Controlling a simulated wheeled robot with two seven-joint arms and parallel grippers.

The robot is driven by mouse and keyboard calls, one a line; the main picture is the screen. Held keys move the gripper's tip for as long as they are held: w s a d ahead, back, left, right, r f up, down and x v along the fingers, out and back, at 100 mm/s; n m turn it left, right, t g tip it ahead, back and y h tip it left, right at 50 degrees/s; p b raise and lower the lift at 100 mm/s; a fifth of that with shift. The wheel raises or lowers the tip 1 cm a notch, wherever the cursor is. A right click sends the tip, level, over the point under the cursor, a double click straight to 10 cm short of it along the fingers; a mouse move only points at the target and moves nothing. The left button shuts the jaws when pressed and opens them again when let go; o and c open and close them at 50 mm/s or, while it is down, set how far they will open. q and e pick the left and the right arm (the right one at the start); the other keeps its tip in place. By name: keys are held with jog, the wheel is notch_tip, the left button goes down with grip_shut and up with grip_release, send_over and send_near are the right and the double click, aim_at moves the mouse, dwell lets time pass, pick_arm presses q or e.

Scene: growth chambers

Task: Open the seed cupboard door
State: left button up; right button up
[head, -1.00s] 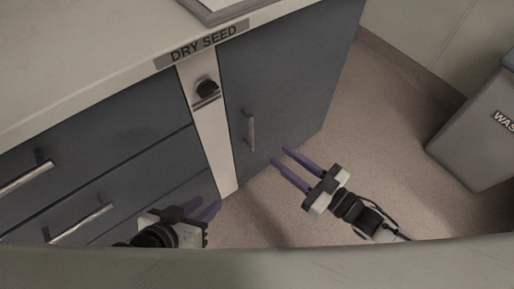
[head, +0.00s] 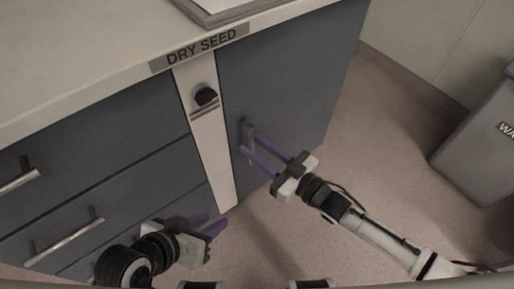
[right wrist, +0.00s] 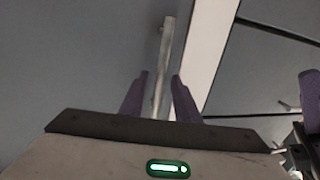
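The seed cupboard door (head: 290,80) is a blue-grey panel under the counter, right of a white strip, and it looks shut. Its vertical bar handle (head: 249,136) is near the door's left edge. My right gripper (head: 250,146) is open, with its purple fingers reaching to the handle. In the right wrist view the handle (right wrist: 163,60) runs up between the two spread fingers (right wrist: 157,95); I cannot tell if either touches it. My left gripper (head: 214,222) is low in front of the drawers, apart from the door; its finger gap is hard to judge.
A "DRY SEED" label (head: 200,48) is on the counter edge, above a black knob (head: 205,95) on the white strip (head: 211,140). Drawers with bar handles (head: 65,236) are at left. A grey waste bin (head: 480,140) stands at right. The floor between is clear.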

grip_shut()
jog(key=shift+s+d, duration=0.1)
jog(key=shift+d, duration=0.05)
